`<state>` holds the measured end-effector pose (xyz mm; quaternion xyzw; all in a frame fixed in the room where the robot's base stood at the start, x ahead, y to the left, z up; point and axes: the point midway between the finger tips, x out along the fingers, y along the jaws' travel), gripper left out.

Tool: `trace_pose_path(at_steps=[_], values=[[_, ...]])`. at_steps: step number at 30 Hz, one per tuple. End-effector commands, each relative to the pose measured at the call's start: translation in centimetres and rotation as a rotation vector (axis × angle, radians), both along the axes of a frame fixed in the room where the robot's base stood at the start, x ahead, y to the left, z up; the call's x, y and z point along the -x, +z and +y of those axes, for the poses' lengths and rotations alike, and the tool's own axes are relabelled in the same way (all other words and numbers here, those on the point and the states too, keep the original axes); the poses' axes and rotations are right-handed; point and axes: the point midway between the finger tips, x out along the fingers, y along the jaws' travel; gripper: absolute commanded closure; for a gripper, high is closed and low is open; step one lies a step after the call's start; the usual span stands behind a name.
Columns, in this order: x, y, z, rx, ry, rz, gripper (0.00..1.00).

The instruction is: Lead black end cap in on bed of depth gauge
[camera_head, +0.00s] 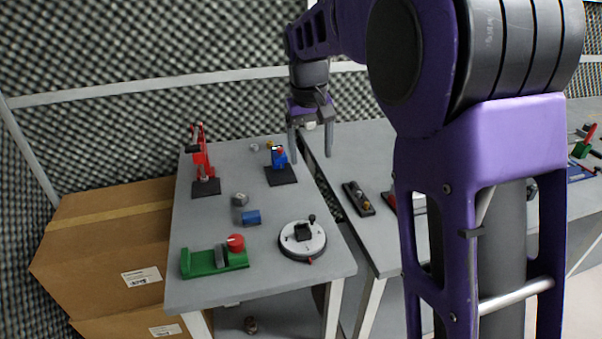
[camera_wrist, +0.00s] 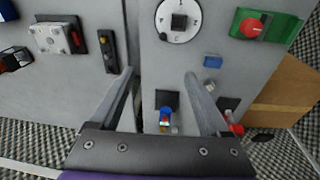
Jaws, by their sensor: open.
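My gripper (camera_head: 311,157) is open and empty, pointing down above the gap between the two grey tables; its fingers also show in the wrist view (camera_wrist: 159,74). A blue device with a small display (camera_head: 279,156) stands on a black plate (camera_head: 281,176), left of and below my gripper. A red upright stand (camera_head: 203,162) sits on a dark plate at the left table's far left. I cannot tell which of these is the depth gauge. No black end cap can be made out with certainty; small parts (camera_head: 254,147) behind the blue device are too small to tell.
The left table (camera_head: 200,285) also holds a grey nut-like part (camera_head: 239,199), a blue block (camera_head: 251,217), a green fixture with a red knob (camera_head: 215,262) and a round dial (camera_head: 302,240). A black two-button box (camera_head: 358,198) lies on the right table. Cardboard boxes (camera_head: 100,225) stand left.

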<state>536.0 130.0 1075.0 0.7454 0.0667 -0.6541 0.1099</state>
Motion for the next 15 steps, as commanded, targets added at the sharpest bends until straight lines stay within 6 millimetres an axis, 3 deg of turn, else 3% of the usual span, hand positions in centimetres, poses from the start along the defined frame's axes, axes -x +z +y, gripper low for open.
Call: trace_pose_path(at_steps=[4,8,15], values=[[2.7,-2.2,1.3,-0.040,0.027,0.131,0.20],[3.1,-4.1,1.5,-0.043,0.031,0.148,0.20],[3.1,-9.3,1.5,-0.042,0.030,0.144,0.20]])
